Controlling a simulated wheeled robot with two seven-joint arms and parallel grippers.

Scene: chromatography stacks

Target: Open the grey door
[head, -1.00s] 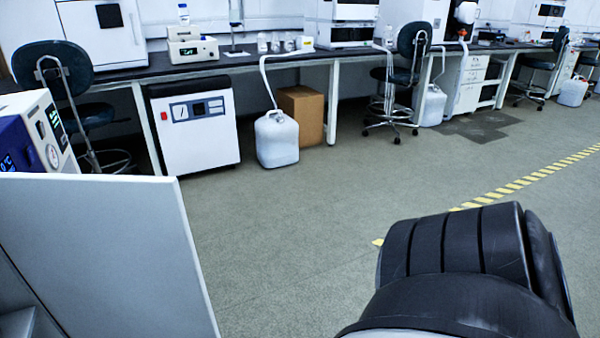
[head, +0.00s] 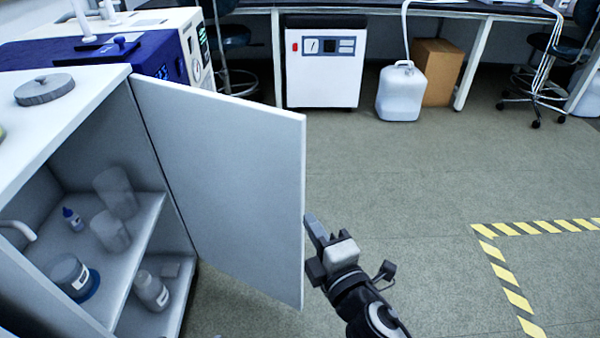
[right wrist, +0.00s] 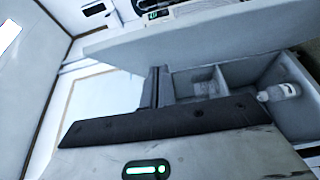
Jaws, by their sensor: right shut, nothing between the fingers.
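The grey door (head: 220,180) stands swung open from a white cabinet, its inner face toward me in the head view. Its hinge side is at the cabinet's far front edge and its free edge is on the right. My right gripper (head: 311,232) is at the lower part of that free edge, shut and empty. Its tips are close to the edge; I cannot tell whether they touch it. In the right wrist view the shut fingers (right wrist: 157,86) show at the middle, with the cabinet interior to their right. My left gripper is out of view.
The open cabinet (head: 75,105) holds a blue-capped bottle (head: 73,219), clear beakers (head: 110,230) and jars on its shelves. A round grey lid (head: 44,89) lies on top. A white jug (head: 402,92) and a box stand under the bench. The floor right of the door is clear.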

